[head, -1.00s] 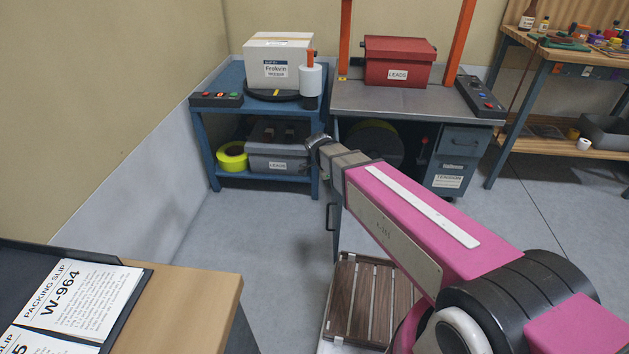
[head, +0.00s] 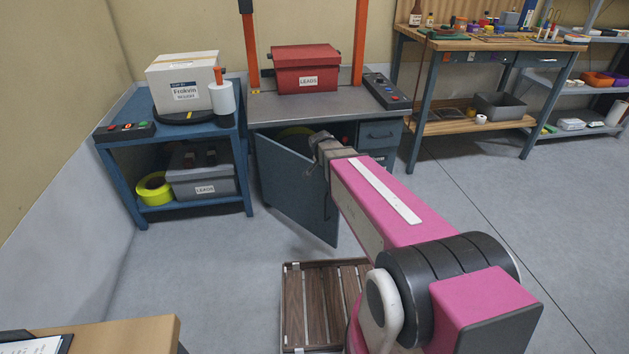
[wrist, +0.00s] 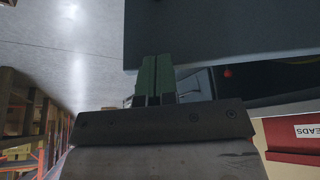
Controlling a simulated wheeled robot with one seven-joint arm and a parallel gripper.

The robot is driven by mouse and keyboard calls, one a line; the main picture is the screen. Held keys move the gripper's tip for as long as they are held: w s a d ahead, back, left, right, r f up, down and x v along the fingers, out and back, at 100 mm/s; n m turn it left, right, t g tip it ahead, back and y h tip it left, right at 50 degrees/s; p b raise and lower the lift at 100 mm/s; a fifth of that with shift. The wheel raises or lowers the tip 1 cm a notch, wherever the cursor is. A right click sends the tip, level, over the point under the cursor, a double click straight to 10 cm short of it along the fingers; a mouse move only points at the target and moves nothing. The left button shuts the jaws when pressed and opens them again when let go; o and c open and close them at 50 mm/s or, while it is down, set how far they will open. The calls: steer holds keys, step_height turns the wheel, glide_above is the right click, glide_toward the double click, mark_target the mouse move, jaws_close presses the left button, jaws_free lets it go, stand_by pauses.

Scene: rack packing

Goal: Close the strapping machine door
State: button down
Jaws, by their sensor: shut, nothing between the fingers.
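The strapping machine (head: 330,108) stands against the back wall with orange posts and a grey top. Its dark blue door (head: 292,190) hangs partly open, angled out from the left side of the cabinet, with its free edge toward me. My gripper (head: 322,160) is at the door's free edge, near its upper part; its fingers are hard to make out there. In the wrist view my gripper (wrist: 154,76) shows its green fingers shut together and empty, against or very near the door panel (wrist: 225,25). Whether they touch it I cannot tell.
A red LEADS box (head: 305,70) sits on the machine top. A blue cart (head: 170,136) with a white carton (head: 183,82) stands to the left. A wooden workbench (head: 470,42) is at the right. A slatted wooden platform (head: 318,305) lies below my arm. Floor at right is clear.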

steer(key=w+d+n+y, duration=0.1)
steer(key=w+d+n, duration=0.2)
steer(key=w, duration=1.4)
steer(key=w+d+n+t+y, duration=0.1)
steer(key=w+d+n, duration=0.3)
steer(key=w+d, duration=0.8)
steer(key=w, duration=0.5)
steer(key=shift+d+y, duration=0.2)
steer(key=shift+y, duration=0.1)
steer(key=shift+s, duration=0.15)
